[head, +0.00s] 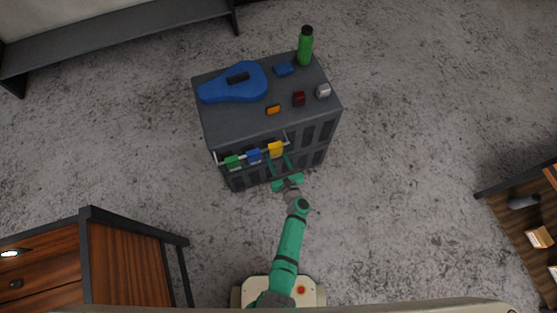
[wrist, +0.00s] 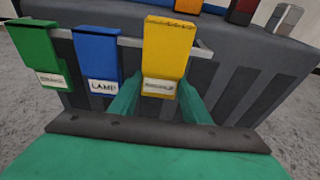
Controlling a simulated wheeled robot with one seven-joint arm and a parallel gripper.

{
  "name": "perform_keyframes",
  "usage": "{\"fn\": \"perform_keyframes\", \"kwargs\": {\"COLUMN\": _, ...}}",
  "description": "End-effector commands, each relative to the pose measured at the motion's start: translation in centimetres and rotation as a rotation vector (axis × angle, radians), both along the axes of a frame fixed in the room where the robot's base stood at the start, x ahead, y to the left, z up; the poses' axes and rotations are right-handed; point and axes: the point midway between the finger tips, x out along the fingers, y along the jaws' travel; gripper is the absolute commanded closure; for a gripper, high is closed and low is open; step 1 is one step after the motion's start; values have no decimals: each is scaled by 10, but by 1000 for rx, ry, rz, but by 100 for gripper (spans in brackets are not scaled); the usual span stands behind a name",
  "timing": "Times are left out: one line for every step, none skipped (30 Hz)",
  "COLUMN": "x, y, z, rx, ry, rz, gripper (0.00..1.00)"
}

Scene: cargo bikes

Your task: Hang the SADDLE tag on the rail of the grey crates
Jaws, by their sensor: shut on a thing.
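The grey crates (head: 265,130) stand mid-floor with a thin pale rail (head: 225,158) along their near side. In the wrist view the rail (wrist: 132,43) runs behind the tags. My gripper (head: 279,163) is shut on the yellow tag (wrist: 165,50), whose label is too blurred to read surely. The yellow tag (head: 276,149) is upright at the rail's right part; I cannot tell whether its hook bears on the rail. A blue tag reading LAMP (wrist: 97,55) and a green tag (wrist: 35,50) with a blurred label hang to its left.
On the crates' top lie a blue case (head: 232,86), a green bottle (head: 305,47) and several small blocks. A wooden cabinet (head: 125,265) is at lower left, a shelf (head: 530,225) at right, a dark bench (head: 120,35) at upper left. The floor between is clear.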

Motion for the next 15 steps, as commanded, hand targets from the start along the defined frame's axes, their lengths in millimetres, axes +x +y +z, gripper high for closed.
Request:
{"fn": "perform_keyframes", "kwargs": {"x": 4, "y": 1, "z": 1, "rx": -1, "ry": -1, "rz": 0, "gripper": 77}}
{"fn": "perform_keyframes", "kwargs": {"x": 5, "y": 1, "z": 1, "rx": -1, "ry": -1, "rz": 0, "gripper": 77}}
{"fn": "perform_keyframes", "kwargs": {"x": 7, "y": 2, "z": 0, "rx": 0, "ry": -1, "rz": 1, "gripper": 77}}
{"fn": "perform_keyframes", "kwargs": {"x": 9, "y": 3, "z": 0, "rx": 0, "ry": -1, "rz": 1, "gripper": 77}}
{"fn": "perform_keyframes", "kwargs": {"x": 10, "y": 4, "z": 0, "rx": 0, "ry": -1, "rz": 1, "gripper": 77}}
{"fn": "perform_keyframes", "kwargs": {"x": 13, "y": 5, "z": 0, "rx": 0, "ry": 0, "rz": 2, "gripper": 77}}
{"fn": "perform_keyframes", "kwargs": {"x": 12, "y": 4, "z": -3, "rx": 1, "ry": 1, "rz": 1, "gripper": 77}}
{"fn": "perform_keyframes", "kwargs": {"x": 12, "y": 4, "z": -4, "rx": 2, "ry": 2, "rz": 2, "gripper": 77}}
{"fn": "perform_keyframes", "kwargs": {"x": 12, "y": 4, "z": -7, "rx": 2, "ry": 1, "rz": 2, "gripper": 77}}
{"fn": "perform_keyframes", "kwargs": {"x": 12, "y": 4, "z": -8, "rx": 2, "ry": 1, "rz": 2, "gripper": 77}}
{"fn": "perform_keyframes", "kwargs": {"x": 12, "y": 4, "z": -9, "rx": 1, "ry": 0, "rz": 2, "gripper": 77}}
{"fn": "perform_keyframes", "kwargs": {"x": 12, "y": 4, "z": -11, "rx": 1, "ry": 0, "rz": 2, "gripper": 77}}
{"fn": "perform_keyframes", "kwargs": {"x": 12, "y": 4, "z": -12, "rx": 1, "ry": 0, "rz": 1, "gripper": 77}}
{"fn": "perform_keyframes", "kwargs": {"x": 12, "y": 4, "z": -14, "rx": 2, "ry": 1, "rz": 1, "gripper": 77}}
{"fn": "perform_keyframes", "kwargs": {"x": 12, "y": 4, "z": -15, "rx": 2, "ry": 1, "rz": 1, "gripper": 77}}
